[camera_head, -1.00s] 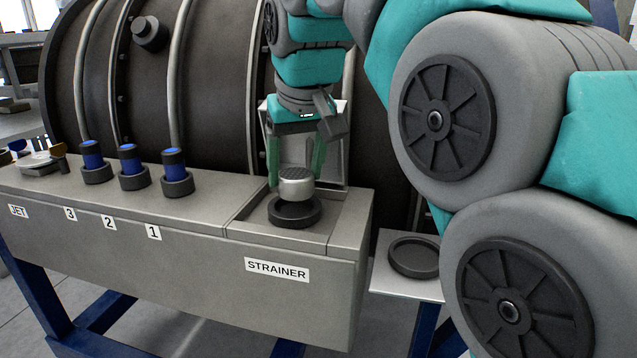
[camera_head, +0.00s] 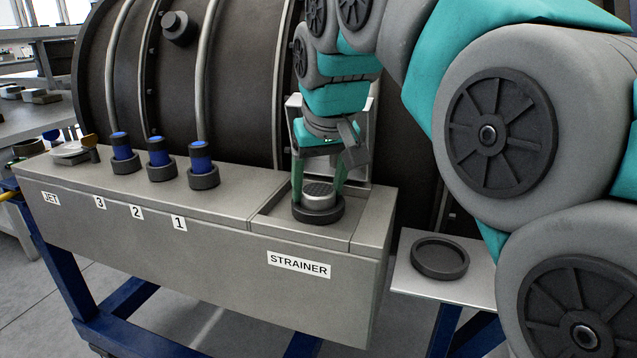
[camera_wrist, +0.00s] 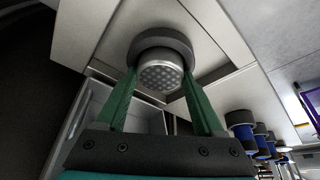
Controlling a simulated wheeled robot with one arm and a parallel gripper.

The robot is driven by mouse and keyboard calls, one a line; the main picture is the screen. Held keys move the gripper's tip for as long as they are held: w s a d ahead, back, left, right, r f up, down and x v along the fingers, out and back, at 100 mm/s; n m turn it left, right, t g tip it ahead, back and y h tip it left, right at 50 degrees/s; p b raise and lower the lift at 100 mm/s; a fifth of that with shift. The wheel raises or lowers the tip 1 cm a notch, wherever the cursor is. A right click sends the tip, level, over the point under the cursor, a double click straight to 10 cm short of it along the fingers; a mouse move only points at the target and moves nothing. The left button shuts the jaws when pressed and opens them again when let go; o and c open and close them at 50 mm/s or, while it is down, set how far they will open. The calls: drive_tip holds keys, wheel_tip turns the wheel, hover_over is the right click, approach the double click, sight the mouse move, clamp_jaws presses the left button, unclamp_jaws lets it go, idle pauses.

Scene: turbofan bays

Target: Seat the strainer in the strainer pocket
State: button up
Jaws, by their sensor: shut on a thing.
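The strainer (camera_head: 318,193) is a short silver cylinder with a perforated top. My gripper (camera_head: 319,190) points down over it, and its green fingers are shut on the strainer's sides. The strainer pocket (camera_head: 318,213) is a dark ring on the bench section labelled STRAINER. The strainer's lower part is inside or right at the ring's rim; I cannot tell whether it touches the bottom. In the wrist view the strainer (camera_wrist: 160,75) shows its perforated face between the fingers (camera_wrist: 162,85), with the dark ring (camera_wrist: 160,45) around its far end.
Blue-capped cylinders (camera_head: 201,160) stand in dark holders left of the pocket, by labels 1, 2 and 3. An empty dark ring (camera_head: 440,258) sits on a lower shelf (camera_head: 408,274) at the right. A large dark engine casing (camera_head: 240,90) rises behind the bench.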

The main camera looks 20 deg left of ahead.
drive_tip(key=o, duration=1.5)
drive_tip(key=shift+s+r, duration=0.1)
drive_tip(key=shift+r, duration=0.3)
drive_tip(key=shift+p+v, duration=1.05)
drive_tip(key=shift+v, duration=4.7)
drive_tip(key=shift+s+f, duration=0.1)
